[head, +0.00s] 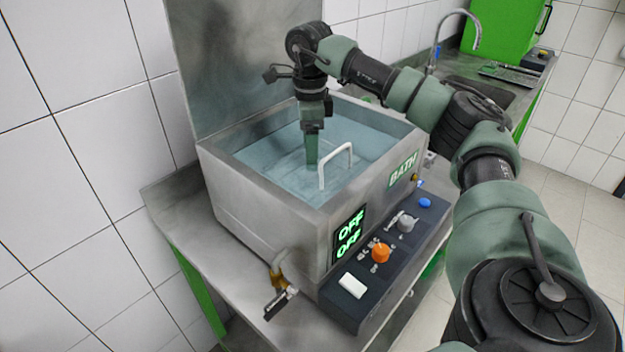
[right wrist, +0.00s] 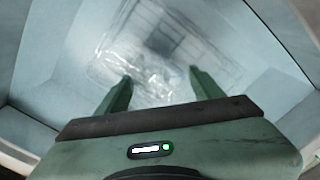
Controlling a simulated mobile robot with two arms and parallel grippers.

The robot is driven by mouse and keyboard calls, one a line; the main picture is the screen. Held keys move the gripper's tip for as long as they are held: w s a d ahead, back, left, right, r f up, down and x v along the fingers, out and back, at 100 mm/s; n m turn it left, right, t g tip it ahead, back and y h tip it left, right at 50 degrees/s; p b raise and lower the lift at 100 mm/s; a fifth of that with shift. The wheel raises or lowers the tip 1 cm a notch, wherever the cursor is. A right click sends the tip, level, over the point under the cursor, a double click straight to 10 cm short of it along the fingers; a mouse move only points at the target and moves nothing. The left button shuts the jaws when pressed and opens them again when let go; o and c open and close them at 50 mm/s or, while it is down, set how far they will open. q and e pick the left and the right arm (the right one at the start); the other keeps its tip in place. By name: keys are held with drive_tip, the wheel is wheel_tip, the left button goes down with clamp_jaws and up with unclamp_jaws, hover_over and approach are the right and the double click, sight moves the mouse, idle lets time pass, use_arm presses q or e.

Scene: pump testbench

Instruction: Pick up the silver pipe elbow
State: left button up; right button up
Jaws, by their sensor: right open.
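My right gripper (head: 311,160) points down into the open bath (head: 262,215), its fingers low at the water. In the right wrist view my right gripper (right wrist: 159,76) is open, with its two green fingers spread apart. A blurred, shiny silvery patch lies under the water between and beyond the fingers. I cannot tell whether it is the silver pipe elbow, as ripples distort its shape. No elbow can be made out in the head view. My left gripper is not in view.
The control panel (head: 385,262) carries knobs and displays reading OFF. A tap (head: 277,290) juts from the left side. A tall metal panel (head: 235,60) stands behind the bath.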

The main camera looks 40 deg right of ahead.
sight(308, 174)
drive_tip(key=f, duration=0.2)
drive_tip(key=f+p, duration=0.1)
drive_tip(key=f, duration=0.2)
drive_tip(key=f+p, duration=0.1)
drive_tip(key=f, duration=0.1)
drive_tip(key=shift+w+a+f, duration=0.25)
clamp_jaws()
drive_tip(key=shift+r, duration=0.1)
